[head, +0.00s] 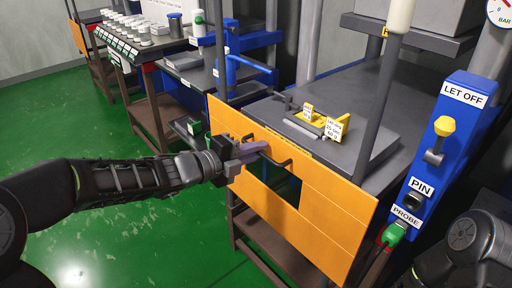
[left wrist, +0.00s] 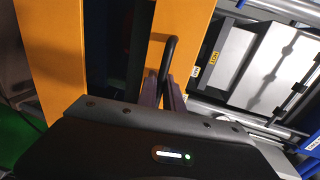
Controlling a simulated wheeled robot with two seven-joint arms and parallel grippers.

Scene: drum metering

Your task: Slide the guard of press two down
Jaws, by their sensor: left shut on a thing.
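The orange guard (head: 312,232) stands across the front of a press, with a dark window opening in its middle. In the left wrist view the guard (left wrist: 55,50) fills the left side. The guard's upper edge lies near the level of the press bed (head: 380,125). My right gripper is not in view; part of my right arm shows at lower right.
A blue panel (head: 452,117) labelled LET OFF, PIN and PROBE stands right of the guard, with a yellow knob (head: 445,126) and green plug (head: 394,234). Yellow labelled pieces (head: 335,127) sit on the bed. Grey posts rise beside it. Green floor is open at left.

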